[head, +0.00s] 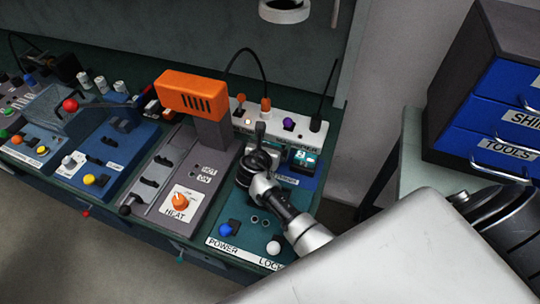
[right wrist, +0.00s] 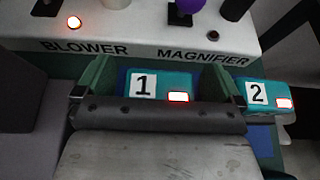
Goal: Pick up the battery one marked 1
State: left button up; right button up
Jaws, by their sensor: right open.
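Battery one is a teal block with a white label marked 1 and a small red-lit window; it shows in the right wrist view (right wrist: 160,88). My right gripper (right wrist: 157,78) is open, with one green finger on each side of battery one. I cannot tell whether the fingers touch it. In the head view my right gripper (head: 262,146) is over the back of the green power panel, and its body hides most of battery one. Battery two (right wrist: 264,95), marked 2, sits just right of the right finger; it also shows in the head view (head: 304,161). My left gripper is not in view.
A white power strip (right wrist: 150,35) lettered BLOWER and MAGNIFIER stands close behind the batteries. An orange-topped device (head: 192,92) rises left of my right gripper. Blue drawers (head: 500,120) stand at the right. The bench is crowded with knobs and panels.

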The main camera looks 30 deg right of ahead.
jog(key=shift+c, duration=0.3)
jog(key=shift+r, duration=0.1)
jog(key=c, duration=0.9)
